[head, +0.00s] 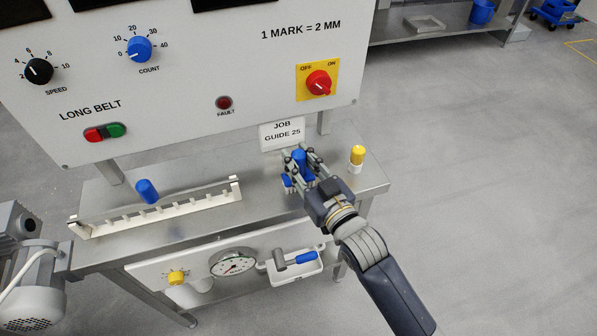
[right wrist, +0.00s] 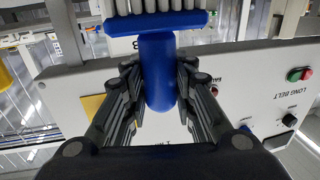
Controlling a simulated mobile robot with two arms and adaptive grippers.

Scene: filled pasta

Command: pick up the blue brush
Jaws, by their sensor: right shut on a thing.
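The blue brush (head: 300,162) is in the grip of my right gripper (head: 305,158), over the right part of the steel bench, just in front of the job guide sign. In the right wrist view its rounded blue handle (right wrist: 157,75) stands between the two fingers, which close on it from both sides. Its blue head and a row of pale bristles (right wrist: 155,5) show at the top edge of that view. I cannot tell whether the brush is clear of the bench top. My left gripper is not in view.
The steel bench (head: 365,185) carries a notched rail (head: 160,214), a blue cylindrical object (head: 147,191) and a yellow-topped object (head: 357,156). The control panel (head: 190,80) rises behind. Open floor lies right.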

